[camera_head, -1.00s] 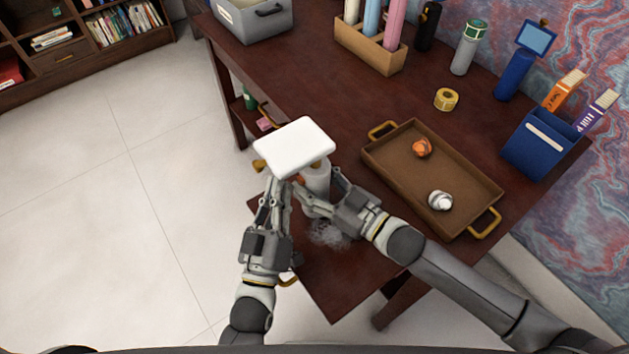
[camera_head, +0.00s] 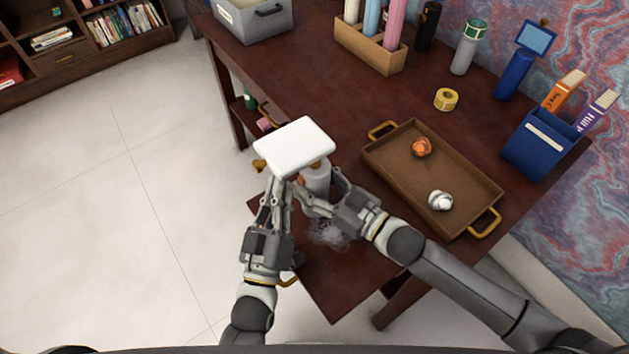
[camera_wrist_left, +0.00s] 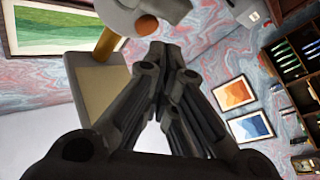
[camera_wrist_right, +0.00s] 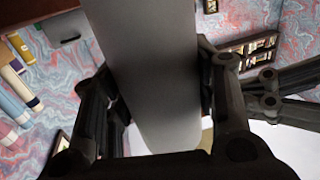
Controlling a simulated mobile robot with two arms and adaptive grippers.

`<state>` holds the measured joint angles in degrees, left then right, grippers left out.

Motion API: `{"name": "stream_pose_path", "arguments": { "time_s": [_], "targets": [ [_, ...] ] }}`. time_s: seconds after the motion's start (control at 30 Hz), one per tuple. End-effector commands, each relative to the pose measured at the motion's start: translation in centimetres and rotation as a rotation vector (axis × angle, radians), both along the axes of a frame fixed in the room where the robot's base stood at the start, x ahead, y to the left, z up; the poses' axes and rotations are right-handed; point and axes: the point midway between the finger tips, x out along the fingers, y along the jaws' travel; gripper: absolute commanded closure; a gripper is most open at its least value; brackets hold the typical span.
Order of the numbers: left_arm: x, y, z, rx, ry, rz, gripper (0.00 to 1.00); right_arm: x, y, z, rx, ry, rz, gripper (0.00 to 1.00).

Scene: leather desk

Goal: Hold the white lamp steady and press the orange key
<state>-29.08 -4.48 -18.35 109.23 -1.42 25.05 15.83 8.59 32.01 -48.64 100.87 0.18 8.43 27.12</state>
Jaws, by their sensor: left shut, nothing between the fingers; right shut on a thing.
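The white lamp (camera_head: 294,147) stands at the near left end of the dark desk, with a flat rectangular white head above a pale cylindrical body. My right gripper (camera_head: 325,195) is shut around that body; in the right wrist view the lamp's body (camera_wrist_right: 155,75) fills the space between the fingers. The orange key (camera_head: 300,181) shows as a small round spot on the lamp's body below the head. My left gripper (camera_head: 284,183) is shut and empty just left of it. In the left wrist view the key (camera_wrist_left: 147,25) is just beyond the closed fingertips (camera_wrist_left: 165,50); contact cannot be told.
A brown tray (camera_head: 385,178) with gold handles holds an orange item and a silver-white item, right of the lamp. A yellow tape roll (camera_head: 446,99), blue holder (camera_head: 540,148) and grey bin (camera_head: 250,22) stand farther off.

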Motion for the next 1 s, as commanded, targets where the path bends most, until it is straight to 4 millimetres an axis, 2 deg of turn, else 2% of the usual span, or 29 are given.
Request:
{"name": "stream_pose_path", "arguments": {
  "time_s": [1.0],
  "targets": [
    [0.53, -0.75, 0.02, 0.0, 0.0, 0.0, 1.0, 0.01, 0.0, 0.03, 0.001, -0.001, 0.0, 0.86]
  ]
}}
